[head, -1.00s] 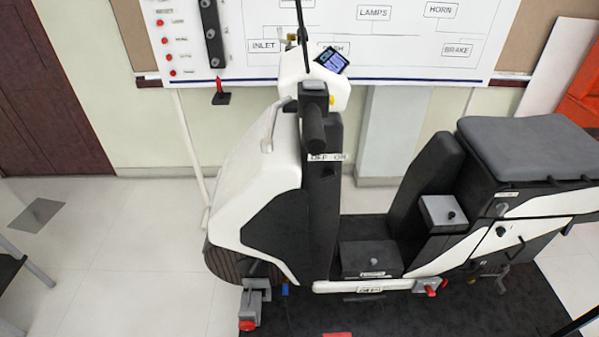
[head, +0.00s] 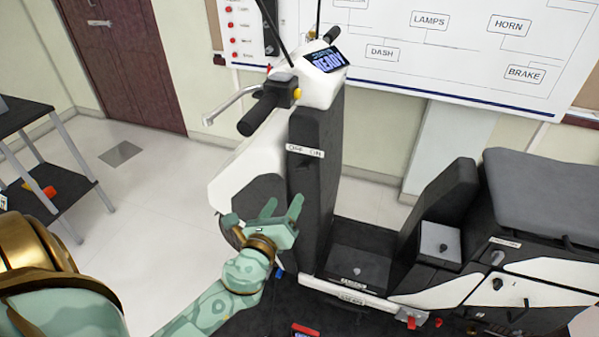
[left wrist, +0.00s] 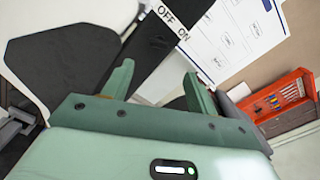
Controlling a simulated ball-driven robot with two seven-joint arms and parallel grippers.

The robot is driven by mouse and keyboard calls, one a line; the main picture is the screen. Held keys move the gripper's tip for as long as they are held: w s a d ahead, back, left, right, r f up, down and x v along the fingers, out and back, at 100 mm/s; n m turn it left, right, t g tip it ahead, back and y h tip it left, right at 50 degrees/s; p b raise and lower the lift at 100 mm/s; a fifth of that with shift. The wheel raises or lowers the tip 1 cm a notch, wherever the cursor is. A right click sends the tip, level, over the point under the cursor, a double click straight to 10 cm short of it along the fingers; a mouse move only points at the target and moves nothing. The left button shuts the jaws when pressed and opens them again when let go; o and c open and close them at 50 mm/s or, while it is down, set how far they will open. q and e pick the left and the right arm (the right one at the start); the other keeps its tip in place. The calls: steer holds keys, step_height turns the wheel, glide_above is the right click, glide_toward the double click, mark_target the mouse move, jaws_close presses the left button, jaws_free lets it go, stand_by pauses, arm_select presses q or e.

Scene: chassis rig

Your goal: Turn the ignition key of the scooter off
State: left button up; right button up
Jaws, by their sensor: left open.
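The white and black scooter (head: 318,120) stands in the middle of the head view. Its dash screen (head: 325,61) is lit and reads "READY". An "OFF ON" label (head: 305,151) is on the black front column; it also shows in the left wrist view (left wrist: 172,20), near its top edge. I cannot make out the key itself near the label. My left gripper (head: 282,206) is open and empty, below the label and in front of the column. In the left wrist view, its fingers (left wrist: 158,73) point up toward the column and label, apart from them. My right gripper is out of view.
The handlebar grip (head: 258,114) and brake lever (head: 232,104) stick out above and left of my gripper. The seat (head: 548,195) is at right, a dark shelf table (head: 50,165) at left. A wall board (head: 440,50) stands behind. A red tool case (left wrist: 283,102) shows in the wrist view.

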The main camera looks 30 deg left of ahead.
mark_target(301, 171)
arm_select(q)
steer(key=x, duration=1.1)
steer(key=shift+w, duration=0.15)
steer(key=c, duration=1)
